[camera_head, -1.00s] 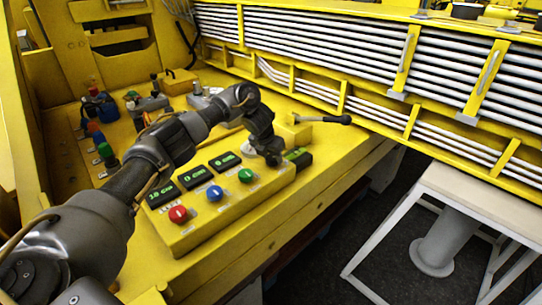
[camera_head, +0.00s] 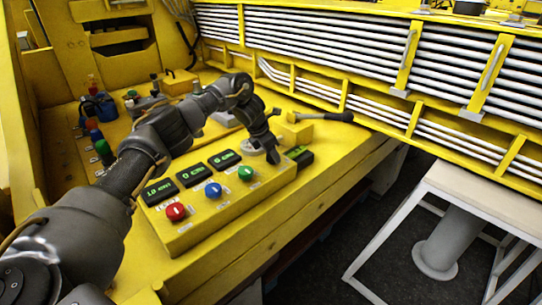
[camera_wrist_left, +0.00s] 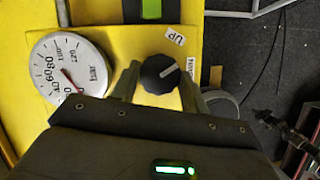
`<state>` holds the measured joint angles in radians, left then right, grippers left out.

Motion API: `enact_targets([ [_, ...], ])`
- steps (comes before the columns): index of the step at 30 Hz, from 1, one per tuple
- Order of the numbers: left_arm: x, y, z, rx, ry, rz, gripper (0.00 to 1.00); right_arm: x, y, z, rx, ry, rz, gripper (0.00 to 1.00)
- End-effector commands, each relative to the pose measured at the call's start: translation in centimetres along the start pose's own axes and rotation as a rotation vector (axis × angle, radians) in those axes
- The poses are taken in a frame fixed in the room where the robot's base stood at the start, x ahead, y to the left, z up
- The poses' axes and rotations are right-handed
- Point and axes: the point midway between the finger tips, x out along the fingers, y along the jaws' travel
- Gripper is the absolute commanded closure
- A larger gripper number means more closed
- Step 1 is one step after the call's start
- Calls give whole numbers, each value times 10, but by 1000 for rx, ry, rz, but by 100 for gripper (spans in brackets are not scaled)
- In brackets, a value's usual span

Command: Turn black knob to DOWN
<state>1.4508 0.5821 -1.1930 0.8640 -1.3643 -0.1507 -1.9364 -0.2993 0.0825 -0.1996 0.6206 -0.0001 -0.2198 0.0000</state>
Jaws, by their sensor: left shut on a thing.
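The black knob (camera_wrist_left: 159,74) sits on the yellow panel in the left wrist view, with a white pointer line slanting to the upper right. An "UP" label (camera_wrist_left: 174,37) is above it and a second label (camera_wrist_left: 190,66), partly hidden, is to its right. My left gripper (camera_wrist_left: 158,88) has one finger on each side of the knob and is shut on it. In the head view my left gripper (camera_head: 272,154) reaches down to the far right end of the control box (camera_head: 232,208), and it hides the knob there. My right gripper is not in view.
A round bar gauge (camera_wrist_left: 70,66) lies left of the knob in the wrist view. A white table (camera_head: 490,190) is at right.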

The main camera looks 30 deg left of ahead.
Motion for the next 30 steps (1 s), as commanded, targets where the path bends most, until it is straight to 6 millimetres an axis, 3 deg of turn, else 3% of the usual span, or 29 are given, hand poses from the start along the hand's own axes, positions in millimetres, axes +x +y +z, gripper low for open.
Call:
enact_targets([
  [15, -3, 3, 3, 358, 2, -142, 78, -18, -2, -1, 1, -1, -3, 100],
  [30, 0, 3, 2, 510, 1, -210, 78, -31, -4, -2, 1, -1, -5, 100],
])
